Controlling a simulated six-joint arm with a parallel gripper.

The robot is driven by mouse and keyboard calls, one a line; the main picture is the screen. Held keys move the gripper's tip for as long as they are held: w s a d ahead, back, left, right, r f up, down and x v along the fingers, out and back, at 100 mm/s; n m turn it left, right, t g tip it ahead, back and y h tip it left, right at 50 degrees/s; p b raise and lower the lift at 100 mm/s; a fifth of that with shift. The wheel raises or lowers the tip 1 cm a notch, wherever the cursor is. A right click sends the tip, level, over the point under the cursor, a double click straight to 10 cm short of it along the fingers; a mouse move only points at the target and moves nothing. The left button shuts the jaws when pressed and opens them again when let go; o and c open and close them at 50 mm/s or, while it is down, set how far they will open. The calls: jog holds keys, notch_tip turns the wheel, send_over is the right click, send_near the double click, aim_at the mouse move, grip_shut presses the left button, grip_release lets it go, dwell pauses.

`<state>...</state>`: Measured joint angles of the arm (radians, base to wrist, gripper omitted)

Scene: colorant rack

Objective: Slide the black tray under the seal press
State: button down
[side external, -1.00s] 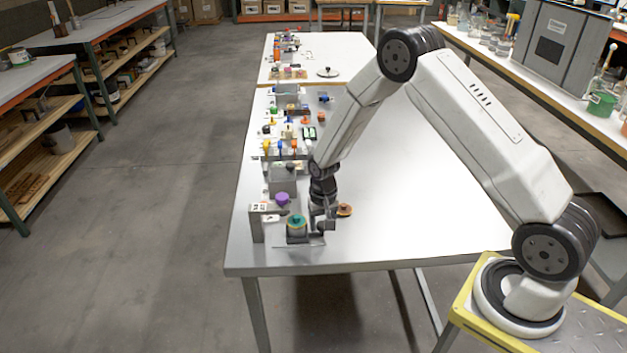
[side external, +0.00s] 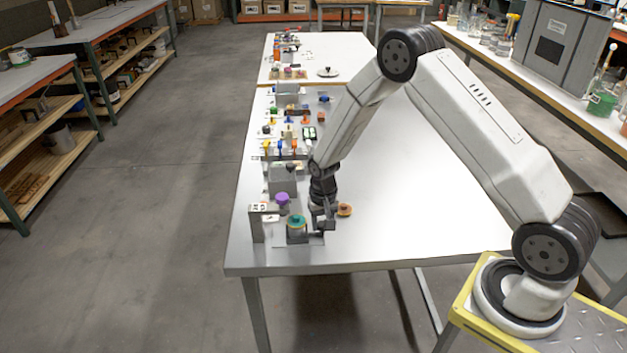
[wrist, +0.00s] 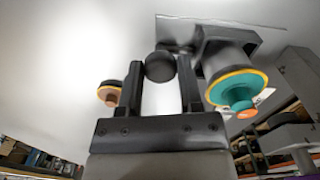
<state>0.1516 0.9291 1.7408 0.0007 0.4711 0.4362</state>
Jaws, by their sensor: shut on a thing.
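The black tray (wrist: 215,45) shows in the wrist view as a dark holder with a round black knob (wrist: 160,66) on its handle. A can with a teal lid and yellow ring (wrist: 236,88) sits in it; it also shows in the side view (side external: 297,224). My gripper (wrist: 160,63) is shut on the knob, one finger on each side; in the side view my gripper (side external: 323,222) is low over the table, right of the can. The seal press seems to be the grey stand (side external: 257,224) with a purple top (side external: 282,198), left of and behind the can.
An orange-brown knobbed piece (side external: 344,210) stands just right of my gripper. A grey block (side external: 283,179) and several small coloured items line the table's left side further back. The table (side external: 430,200) is clear to the right. Its front edge is close to the can.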

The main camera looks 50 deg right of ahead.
aim_at(307, 231)
jog(key=shift+w+a, duration=0.1)
dwell(0.8)
jog(key=shift+w+a, duration=1.25)
jog(key=c, duration=0.5)
grip_release()
jog(key=shift+c, duration=0.2)
jog(key=shift+r, duration=0.1)
